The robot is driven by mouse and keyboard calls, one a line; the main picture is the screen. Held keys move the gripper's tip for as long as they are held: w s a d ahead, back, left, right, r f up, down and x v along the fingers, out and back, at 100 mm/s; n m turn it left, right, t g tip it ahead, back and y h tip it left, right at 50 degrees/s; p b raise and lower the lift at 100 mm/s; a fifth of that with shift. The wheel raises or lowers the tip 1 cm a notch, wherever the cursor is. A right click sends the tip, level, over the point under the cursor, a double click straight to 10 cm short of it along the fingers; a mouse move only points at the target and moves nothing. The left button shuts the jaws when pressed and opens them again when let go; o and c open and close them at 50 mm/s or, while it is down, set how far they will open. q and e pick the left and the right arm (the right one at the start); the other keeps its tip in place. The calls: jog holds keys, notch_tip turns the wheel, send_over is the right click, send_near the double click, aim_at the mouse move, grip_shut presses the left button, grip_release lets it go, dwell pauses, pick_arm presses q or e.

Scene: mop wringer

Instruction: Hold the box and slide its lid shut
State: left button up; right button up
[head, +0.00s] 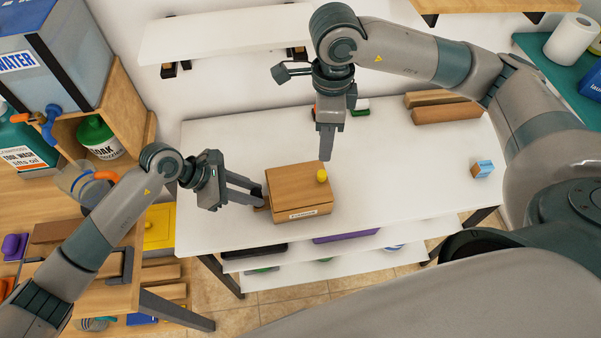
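A brown wooden box (302,213) with a pale label on its front stands on the white table. Its wooden lid (293,183) lies across the top, with a yellow knob (321,175) near the right edge. I cannot tell whether any opening shows. My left gripper (261,196) is at the box's left side, its fingers some way apart with tips around or against a small brown piece there; its grip is unclear. My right gripper (326,156) points down, above and behind the knob, apart from it. Its fingers overlap in this view.
The white table (401,176) is clear right of the box. Wooden blocks (447,114) lie at the back right, and a small blue and brown block (483,169) near the right edge. Small coloured items lie behind my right gripper. A wooden bench (70,205) stands left.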

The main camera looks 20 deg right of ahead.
pick_arm(q)
jog(key=o, duration=0.4)
jog(key=v, duration=1.2)
jog(key=shift+s+f, duration=0.1)
dwell(0.5)
